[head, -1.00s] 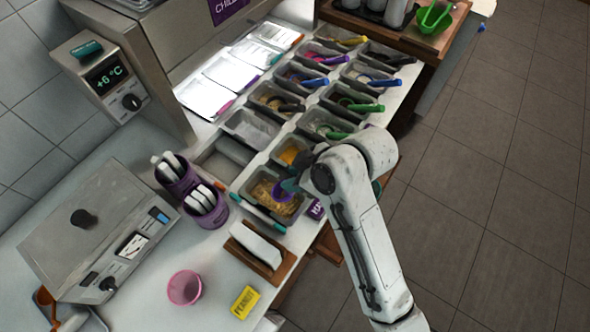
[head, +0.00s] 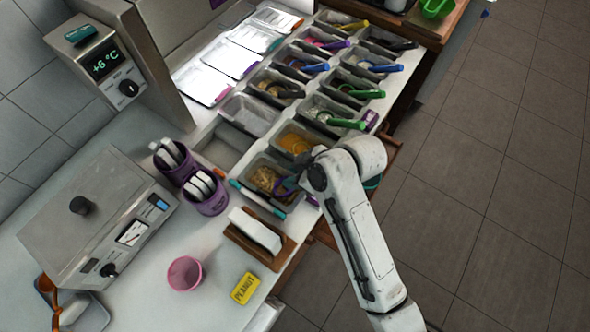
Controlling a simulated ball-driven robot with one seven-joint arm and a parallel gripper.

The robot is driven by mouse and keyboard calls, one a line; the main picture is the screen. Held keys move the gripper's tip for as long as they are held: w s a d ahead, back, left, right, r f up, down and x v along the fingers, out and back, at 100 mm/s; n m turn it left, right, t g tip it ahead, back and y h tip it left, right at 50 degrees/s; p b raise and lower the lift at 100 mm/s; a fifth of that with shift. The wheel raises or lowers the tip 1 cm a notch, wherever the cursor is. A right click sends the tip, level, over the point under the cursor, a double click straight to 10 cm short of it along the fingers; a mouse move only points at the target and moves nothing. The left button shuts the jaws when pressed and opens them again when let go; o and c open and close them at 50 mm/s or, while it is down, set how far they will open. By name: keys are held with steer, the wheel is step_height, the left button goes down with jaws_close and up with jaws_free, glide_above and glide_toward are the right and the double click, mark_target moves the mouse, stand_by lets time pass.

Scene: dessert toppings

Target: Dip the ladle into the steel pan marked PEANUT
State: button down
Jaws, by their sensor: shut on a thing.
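A steel pan (head: 253,166) of brown chopped topping, probably nuts, is the nearest pan of the row in the head view. My gripper (head: 296,181) is at its right side, shut on the ladle and mostly hidden by my wrist. The purple ladle (head: 285,186) shows only as a small dark part at the right of the topping. It is low in the pan, but I cannot tell how deep its bowl sits. A yellow PEANUT card (head: 245,288) lies on the counter, apart from the pan.
Behind is a pan of orange topping (head: 294,143), then several pans with coloured-handled ladles. Purple cups (head: 206,206) of white-handled tools stand left. A wooden napkin holder (head: 262,259) and a pink cup (head: 185,273) stand in front.

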steer(key=shift+f, duration=0.7)
steer(key=shift+y, duration=0.3)
steer(key=a+b, duration=0.1)
steer(key=w+a+b, duration=0.1)
steer(key=a, duration=0.1)
steer(key=w+a+b, duration=0.1)
steer(key=a, duration=0.1)
steer(key=shift+w+f, duration=0.25)
steer(key=shift+f, duration=0.05)
steer(key=y+b, duration=0.1)
steer(key=b, duration=0.1)
steer(key=s+d+f+t+y+b, duration=0.1)
steer(key=b, duration=0.1)
steer(key=shift+d+f+t+y, duration=0.25)
steer(key=shift+d+t+y, duration=0.05)
steer(key=shift+y, duration=0.1)
steer(key=b, duration=0.2)
steer(key=shift+s+d+f+y+b, duration=0.15)
steer(key=shift+d+f+y+b, duration=0.15)
steer(key=shift+d+y, duration=0.1)
steer(key=shift+d+t+b, duration=0.1)
steer(key=shift+t+b, duration=0.2)
steer(key=shift+b, duration=0.1)
steer(key=shift+r+y, duration=0.25)
steer(key=shift+y, duration=0.05)
